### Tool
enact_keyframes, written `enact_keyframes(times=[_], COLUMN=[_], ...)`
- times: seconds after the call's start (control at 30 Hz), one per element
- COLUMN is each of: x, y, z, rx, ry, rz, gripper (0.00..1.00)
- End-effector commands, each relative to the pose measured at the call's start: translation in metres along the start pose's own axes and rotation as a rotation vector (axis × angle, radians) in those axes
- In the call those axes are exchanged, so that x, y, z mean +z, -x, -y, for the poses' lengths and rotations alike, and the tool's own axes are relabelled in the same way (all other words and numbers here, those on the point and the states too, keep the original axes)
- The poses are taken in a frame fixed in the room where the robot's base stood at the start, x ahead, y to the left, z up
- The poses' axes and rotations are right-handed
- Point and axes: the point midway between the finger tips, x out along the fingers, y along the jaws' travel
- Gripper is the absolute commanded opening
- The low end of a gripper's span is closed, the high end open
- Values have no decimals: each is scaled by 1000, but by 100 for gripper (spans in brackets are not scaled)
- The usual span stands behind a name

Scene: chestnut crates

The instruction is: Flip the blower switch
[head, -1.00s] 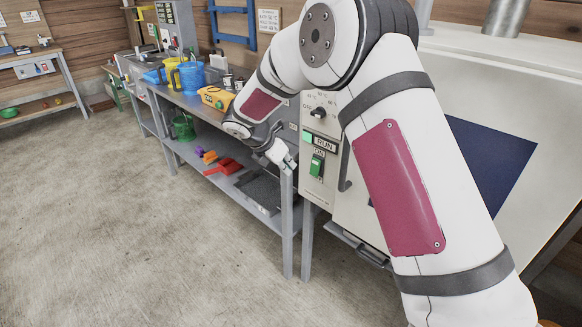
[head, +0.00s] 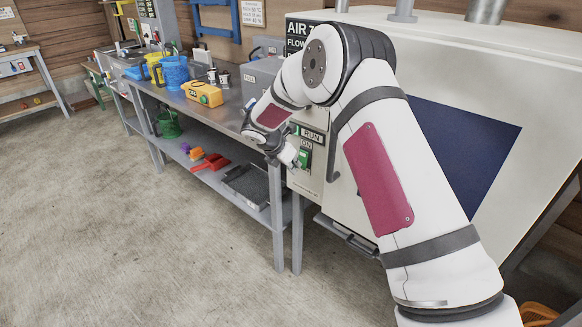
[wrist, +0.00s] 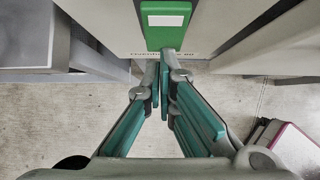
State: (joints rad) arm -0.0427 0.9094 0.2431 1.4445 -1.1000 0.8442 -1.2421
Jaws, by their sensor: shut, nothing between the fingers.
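The blower switch is a green rocker (head: 305,157) under the RUN and ON labels on the pale cabinet's front panel. In the wrist view, the green rocker (wrist: 167,36) with a white mark is straight ahead at the top centre. My gripper (head: 297,162) is just left of the rocker in the head view and partly covers the panel. In the wrist view my gripper (wrist: 165,72) has its fingers shut and empty, with the tips just below the rocker. I cannot tell whether they touch it.
The pale air cabinet (head: 540,75) with a dark blue panel (head: 465,150) fills the right. A grey workbench (head: 225,110) stands left of it, holding a yellow box (head: 203,94) and jugs. A dark tray (head: 248,185) lies on its lower shelf. The floor at left is clear.

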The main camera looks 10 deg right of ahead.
Motion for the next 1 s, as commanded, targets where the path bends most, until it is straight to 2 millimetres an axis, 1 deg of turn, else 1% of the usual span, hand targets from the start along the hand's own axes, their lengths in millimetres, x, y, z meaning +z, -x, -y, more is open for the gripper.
enact_keyframes(times=[0.23, 0.43, 0.5, 0.77, 1.0], x=[-1, -1, 3, 5, 11], y=[-3, -13, -11, -9, 0], z=[0, -2, 1, 1, 1], rx=[-2, -2, -4, -4, -3], ry=[1, 8, -1, -1, -2], rz=[21, 144, 142, 142, 143], gripper=[0, 0, 0, 0, 0])
